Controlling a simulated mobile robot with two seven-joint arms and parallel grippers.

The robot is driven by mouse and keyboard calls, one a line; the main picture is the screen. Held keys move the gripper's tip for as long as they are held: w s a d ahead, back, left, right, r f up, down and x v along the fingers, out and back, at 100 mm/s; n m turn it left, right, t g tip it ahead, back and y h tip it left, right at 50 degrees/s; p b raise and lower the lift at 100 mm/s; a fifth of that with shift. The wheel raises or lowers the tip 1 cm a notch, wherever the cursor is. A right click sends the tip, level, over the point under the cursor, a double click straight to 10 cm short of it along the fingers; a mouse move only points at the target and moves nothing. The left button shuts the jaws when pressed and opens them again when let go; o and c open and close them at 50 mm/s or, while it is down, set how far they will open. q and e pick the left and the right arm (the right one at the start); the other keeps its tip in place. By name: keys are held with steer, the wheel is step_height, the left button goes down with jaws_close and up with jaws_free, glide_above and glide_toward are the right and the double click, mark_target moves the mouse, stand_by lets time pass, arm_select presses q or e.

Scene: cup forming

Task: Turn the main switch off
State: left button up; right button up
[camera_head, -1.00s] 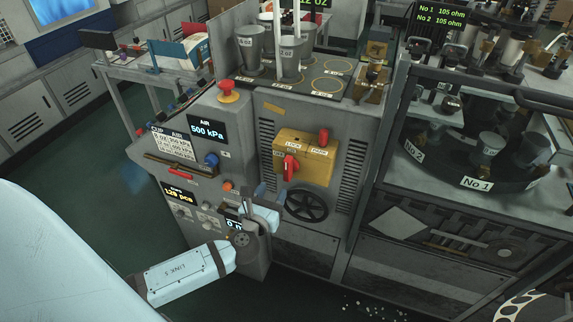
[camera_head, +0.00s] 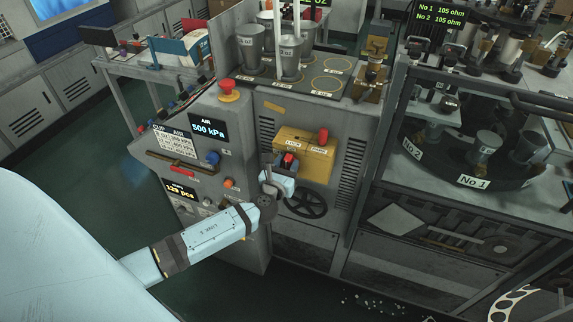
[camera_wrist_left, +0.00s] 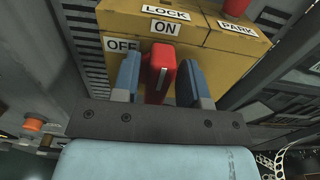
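The main switch is a red handle (camera_head: 289,158) on the front of a yellow box (camera_head: 318,165). In the left wrist view the handle (camera_wrist_left: 160,72) stands upright below the ON label (camera_wrist_left: 165,28), with the OFF label (camera_wrist_left: 121,45) to its left. My left gripper (camera_head: 280,167) is at the switch. The gripper hides the handle's lower part in the head view. My right gripper is not in view.
A second red knob (camera_head: 323,135) sits on the box by the PARK label. A black handwheel (camera_head: 306,204) is just below the box. A red mushroom button (camera_head: 228,87) and the air display (camera_head: 208,127) are to the left. Cups (camera_head: 290,57) stand on top.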

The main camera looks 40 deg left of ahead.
arm_select(q)
jaws_close()
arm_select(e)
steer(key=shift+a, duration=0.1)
